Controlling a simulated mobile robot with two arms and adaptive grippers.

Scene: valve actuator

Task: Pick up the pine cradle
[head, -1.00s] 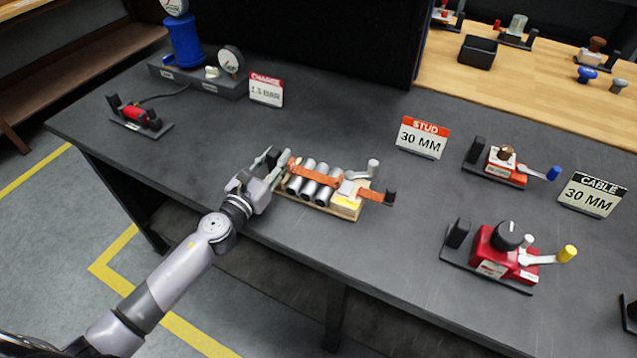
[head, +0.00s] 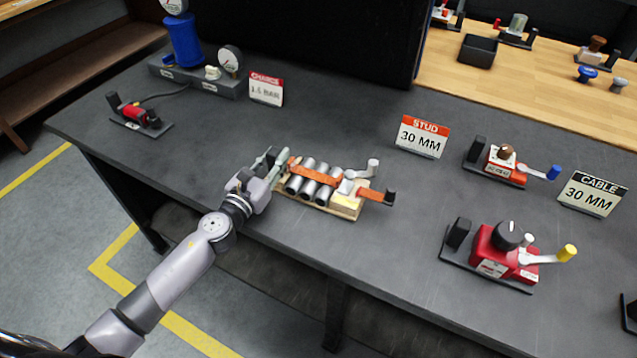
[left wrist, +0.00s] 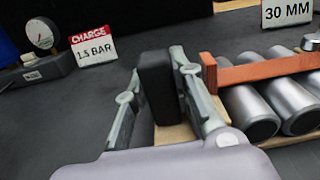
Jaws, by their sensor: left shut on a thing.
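The pine cradle (head: 343,213) is a pale wooden base on the dark bench, carrying several silver cylinders (head: 308,187) under an orange bar (head: 315,174). My left gripper (head: 276,160) is at the cradle's left end. In the left wrist view its fingers (left wrist: 158,75) are shut on the black left grip (left wrist: 157,90), one on each side. The pale base (left wrist: 180,135) shows beneath. The cradle appears to rest on the bench. My right gripper is not in view.
A red CHARGE sign (head: 266,89) and a gauge stand (head: 205,80) are behind, with a small red device (head: 137,117) at the left. Red units (head: 500,255) and the STUD sign (head: 422,137) are to the right. Bench behind the cradle is clear.

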